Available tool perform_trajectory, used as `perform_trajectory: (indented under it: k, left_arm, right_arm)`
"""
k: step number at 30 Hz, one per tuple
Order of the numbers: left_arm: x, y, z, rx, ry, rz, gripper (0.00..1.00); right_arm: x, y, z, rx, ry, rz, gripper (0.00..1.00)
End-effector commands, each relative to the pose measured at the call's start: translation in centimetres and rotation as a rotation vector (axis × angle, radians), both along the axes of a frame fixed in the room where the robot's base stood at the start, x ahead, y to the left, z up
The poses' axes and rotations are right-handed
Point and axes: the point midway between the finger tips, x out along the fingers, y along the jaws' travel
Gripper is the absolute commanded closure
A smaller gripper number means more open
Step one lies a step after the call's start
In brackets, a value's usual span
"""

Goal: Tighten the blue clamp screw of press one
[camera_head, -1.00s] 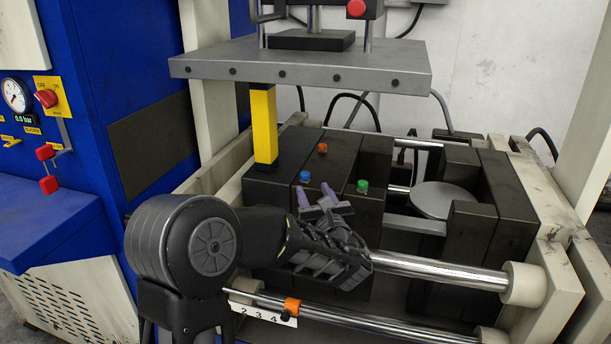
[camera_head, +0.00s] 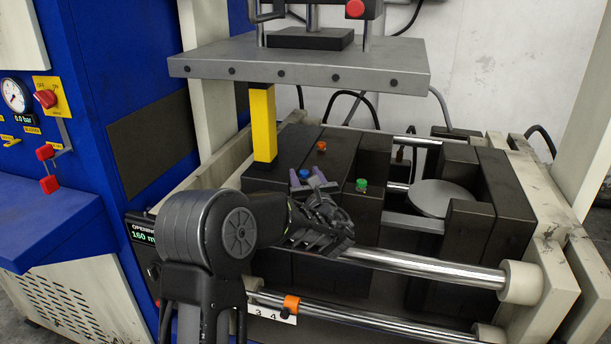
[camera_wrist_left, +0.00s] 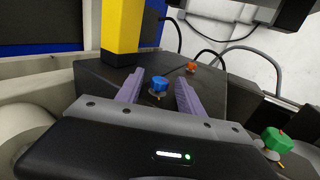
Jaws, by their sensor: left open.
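The blue clamp screw (camera_head: 304,173) is a small blue knob on top of the dark press block (camera_head: 280,150). My left gripper (camera_head: 308,182) is open, with its two purple fingers around or just short of the screw in the head view. In the left wrist view the blue screw (camera_wrist_left: 159,84) shows between the two finger tips of my left gripper (camera_wrist_left: 160,88), with a gap on each side. I cannot tell whether the fingers are level with the knob. My right gripper is not in view.
An orange knob (camera_head: 321,146) sits behind the blue one, and a green knob (camera_head: 361,185) to its right. A yellow post (camera_head: 263,122) stands close at the left under a grey plate (camera_head: 300,65). A steel rod (camera_head: 430,266) runs in front.

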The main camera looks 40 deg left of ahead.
Motion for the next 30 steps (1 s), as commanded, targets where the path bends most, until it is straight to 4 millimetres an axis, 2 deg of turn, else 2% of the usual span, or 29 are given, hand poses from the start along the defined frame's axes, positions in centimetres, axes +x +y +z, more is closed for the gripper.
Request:
perform_trajectory:
  k: [3,19,30]
  left_arm:
    - [-0.02,-0.02,0.01,0.000,0.000,0.000,0.57]
    - [-0.03,-0.05,0.02,0.000,0.000,0.000,1.00]
    - [-0.04,-0.03,-0.01,0.000,-0.001,-0.004,1.00]
  right_arm:
    - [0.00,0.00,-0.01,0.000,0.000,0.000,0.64]
    - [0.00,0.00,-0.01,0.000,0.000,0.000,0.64]
    - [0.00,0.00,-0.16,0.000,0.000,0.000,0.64]
